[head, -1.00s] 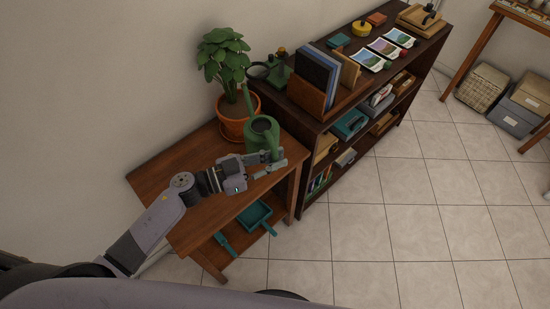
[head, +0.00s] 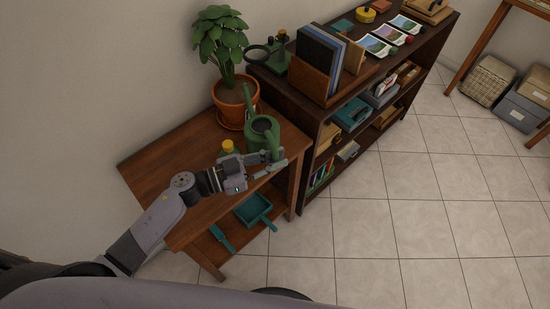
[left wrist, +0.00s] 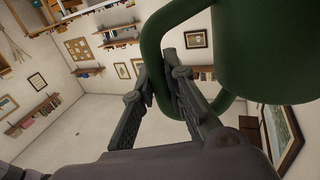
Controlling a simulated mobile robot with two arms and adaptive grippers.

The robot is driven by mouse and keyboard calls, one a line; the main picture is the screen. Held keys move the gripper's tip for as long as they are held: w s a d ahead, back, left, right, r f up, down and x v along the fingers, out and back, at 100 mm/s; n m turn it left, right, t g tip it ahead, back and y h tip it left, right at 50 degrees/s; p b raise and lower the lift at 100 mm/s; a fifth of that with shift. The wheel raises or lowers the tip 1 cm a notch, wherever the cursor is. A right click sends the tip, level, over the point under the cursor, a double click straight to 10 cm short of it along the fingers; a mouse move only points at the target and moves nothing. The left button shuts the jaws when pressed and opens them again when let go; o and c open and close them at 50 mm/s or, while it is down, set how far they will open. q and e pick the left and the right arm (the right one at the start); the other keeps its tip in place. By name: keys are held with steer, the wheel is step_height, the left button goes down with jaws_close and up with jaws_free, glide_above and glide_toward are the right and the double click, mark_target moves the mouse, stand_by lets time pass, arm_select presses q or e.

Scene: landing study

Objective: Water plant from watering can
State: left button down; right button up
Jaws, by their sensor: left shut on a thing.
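A green watering can (head: 264,134) is upright at the right end of the small wooden table (head: 180,150). My left gripper (head: 266,167) is shut on its handle; the can also fills the upper right of the left wrist view (left wrist: 270,45), with the handle between the fingers (left wrist: 178,82). I cannot tell whether the can touches the table. A leafy plant (head: 221,38) stands in a terracotta pot (head: 236,103) on a saucer at the table's back, just behind the can. The can's spout points up toward the pot. My right gripper is not in view.
A yellow-capped bottle (head: 228,147) stands on the table beside my gripper. A dark bookshelf (head: 290,103) with files, cards and a magnifier adjoins the table on the right. A teal dustpan (head: 254,209) lies on the lower shelf. The tiled floor to the right is clear.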

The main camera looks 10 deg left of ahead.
mark_target(274, 147)
arm_select(q)
steer(key=shift+r+p, duration=0.3)
steer(key=shift+p, duration=0.15)
step_height(274, 147, up, 5)
steer(key=n+p, duration=0.2)
steer(key=p, duration=0.5)
steer(key=shift+f, duration=0.2)
steer(key=r+n+p, duration=0.1)
steer(key=p, duration=0.1)
steer(key=r+p, duration=0.2)
steer(key=shift+w+a+n, duration=0.2)
steer(key=shift+w+n, duration=0.1)
steer(key=shift+n, duration=0.1)
steer(key=shift+f, duration=0.2)
steer(key=shift+f, duration=0.1)
